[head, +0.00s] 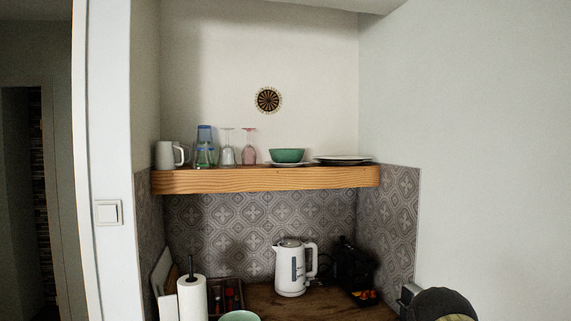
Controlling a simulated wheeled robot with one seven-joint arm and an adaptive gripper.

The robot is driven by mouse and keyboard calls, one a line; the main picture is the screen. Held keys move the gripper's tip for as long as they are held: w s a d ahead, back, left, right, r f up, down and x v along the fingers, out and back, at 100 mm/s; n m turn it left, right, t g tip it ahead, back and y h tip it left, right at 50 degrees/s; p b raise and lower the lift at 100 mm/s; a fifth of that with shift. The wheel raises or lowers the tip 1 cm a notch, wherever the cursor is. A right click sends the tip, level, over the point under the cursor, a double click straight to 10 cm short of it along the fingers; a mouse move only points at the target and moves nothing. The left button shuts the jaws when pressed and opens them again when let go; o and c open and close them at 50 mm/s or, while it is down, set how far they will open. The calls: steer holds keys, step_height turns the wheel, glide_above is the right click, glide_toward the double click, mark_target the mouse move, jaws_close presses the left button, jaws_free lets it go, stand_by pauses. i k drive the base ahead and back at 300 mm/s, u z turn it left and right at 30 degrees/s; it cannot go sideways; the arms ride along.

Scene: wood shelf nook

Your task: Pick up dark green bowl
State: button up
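A dark green bowl (287,156) sits upright on the wooden shelf (265,179), right of the middle. It seems to rest on a white plate or saucer (290,164), whose rim shows beneath it. A second, paler green bowl (240,316) shows on the counter below, cut off by the bottom edge of the picture. My gripper is not in view.
Below are a white kettle (291,268), a black machine (354,268) and a paper roll (192,299). Walls close both sides.

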mark_target(280, 156)
steer(key=k, duration=0.25)
steer(key=u, duration=1.65)
steer(key=i, duration=1.25)
steer(key=z, duration=1.7)
